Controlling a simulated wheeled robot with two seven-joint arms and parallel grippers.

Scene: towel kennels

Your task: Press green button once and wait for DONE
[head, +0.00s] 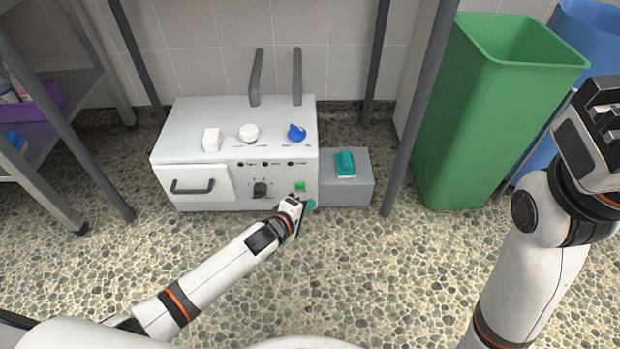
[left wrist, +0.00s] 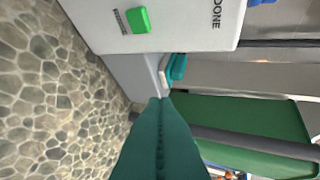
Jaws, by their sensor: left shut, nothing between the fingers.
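The green button (head: 300,186) is a small square low on the right front of a white machine (head: 215,112). In the left wrist view the button (left wrist: 138,19) shows whole near the top, with dark lettering beside it and the word DONE on the same panel (left wrist: 190,28). My left gripper (head: 310,204) is just below and right of the button in the head view. Its teal fingers (left wrist: 160,105) are shut and empty, and the wrist view shows them apart from the button. My right gripper (head: 603,112) is at the right edge; its jaw state is unclear.
The machine has a black dial (head: 260,189), a drawer handle (head: 192,187) and knobs on top. A grey box (head: 347,190) with a teal-topped item (head: 345,163) adjoins it. A green bin (head: 470,120) and grey posts stand right. Pebbled floor lies clear in front.

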